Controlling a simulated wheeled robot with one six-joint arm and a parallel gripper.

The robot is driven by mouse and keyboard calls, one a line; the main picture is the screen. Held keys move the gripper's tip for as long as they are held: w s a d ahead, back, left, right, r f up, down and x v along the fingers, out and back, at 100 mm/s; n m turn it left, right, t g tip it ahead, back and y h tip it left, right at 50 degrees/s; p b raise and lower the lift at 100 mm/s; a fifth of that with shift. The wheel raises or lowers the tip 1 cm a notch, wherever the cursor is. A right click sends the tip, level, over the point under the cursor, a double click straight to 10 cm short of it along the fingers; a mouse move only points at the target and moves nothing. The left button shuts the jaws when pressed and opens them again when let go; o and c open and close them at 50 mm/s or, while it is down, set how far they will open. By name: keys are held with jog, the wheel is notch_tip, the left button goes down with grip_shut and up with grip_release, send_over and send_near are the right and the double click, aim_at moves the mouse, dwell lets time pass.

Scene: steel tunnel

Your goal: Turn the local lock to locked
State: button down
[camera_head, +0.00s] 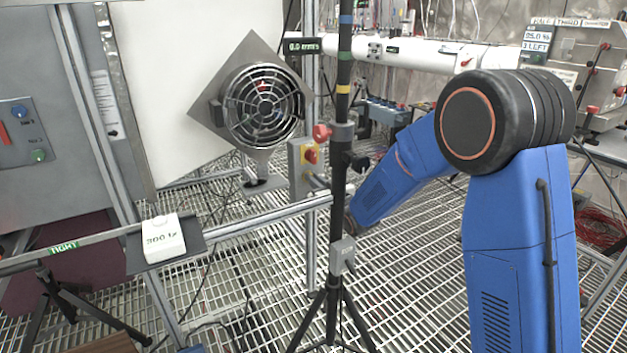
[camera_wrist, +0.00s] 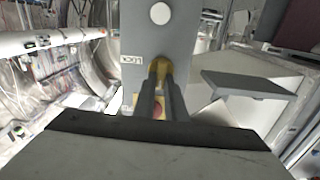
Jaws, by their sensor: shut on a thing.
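In the wrist view, a grey panel (camera_wrist: 184,38) fills the upper middle, with a pale round disc (camera_wrist: 160,13) at the top and a small label at its left edge. My gripper (camera_wrist: 160,82) is shut on a yellow-brass knob (camera_wrist: 158,66) on this panel, which I take for the local lock. The fingers cover much of the knob, so its setting cannot be read. A red and yellow part shows partly below, behind the fingers. In the head view, a grey box with a yellow plate and red knob (camera_head: 311,156) stands left of the black pole. My gripper is hidden there.
The black tripod pole (camera_head: 341,120) stands before my arm's end. A round caged fan (camera_head: 263,105) is to the left. A rail with a white block (camera_head: 163,238) runs across the left. A white tube (camera_head: 420,52) crosses behind. A grey shelf (camera_wrist: 248,84) juts out at right in the wrist view.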

jog(key=shift+w+d+f+m, duration=0.1)
jog(key=shift+d+f+m, duration=0.1)
jog(key=shift+m, duration=2.7)
jog(key=shift+w+d+f+m, duration=0.1)
jog(key=shift+f+m, duration=0.05)
jog(key=shift+m, duration=2.75)
jog(key=shift+w+d+f+m, duration=0.1)
jog(key=shift+d+f+m, duration=0.1)
jog(key=shift+m, duration=2.7)
jog(key=c, duration=1.8)
grip_release()
jog(key=v, duration=0.7)
jog(key=shift+s+d, duration=0.15)
jog(key=shift+s, duration=0.1)
